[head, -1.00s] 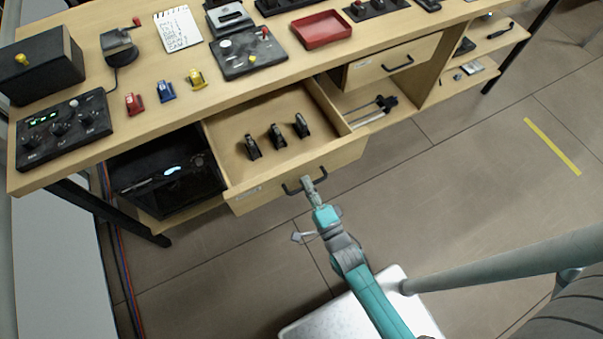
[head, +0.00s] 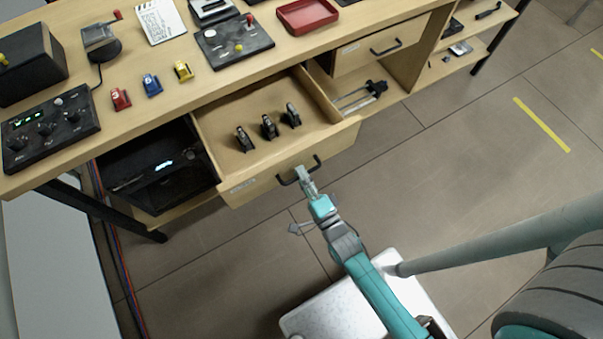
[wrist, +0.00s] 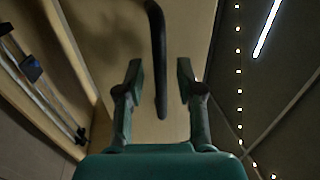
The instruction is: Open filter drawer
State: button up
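The wooden filter drawer (head: 258,185) stands pulled out from under the table, and several small black filters or clips stand inside it, among them one on the left (head: 244,139). Its dark bar handle (head: 318,164) is on the front; it also shows in the wrist view (wrist: 157,50). My gripper (head: 303,175) is at this handle. In the wrist view my gripper (wrist: 160,82) is open, with the handle's lower part between its two fingers and a visible gap on each side. The drawer's label (head: 243,186) is too small to read.
A second drawer (head: 380,50) on the right is shut. A black box-shaped device (head: 158,170) sits on the shelf left of the open drawer. A red tray (head: 307,16) and control panels lie on the tabletop. The tiled floor on the right is clear.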

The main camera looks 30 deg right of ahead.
jog(key=s+f, duration=0.2)
jog(key=s, duration=0.9)
jog(key=shift+s, duration=0.2)
jog(key=shift+f, duration=0.1)
jog(key=s+r+n+g, duration=0.5)
jog(key=s+r+n, duration=1.1)
jog(key=n, duration=0.2)
jog(key=shift+r, duration=0.15)
dwell(4.7)
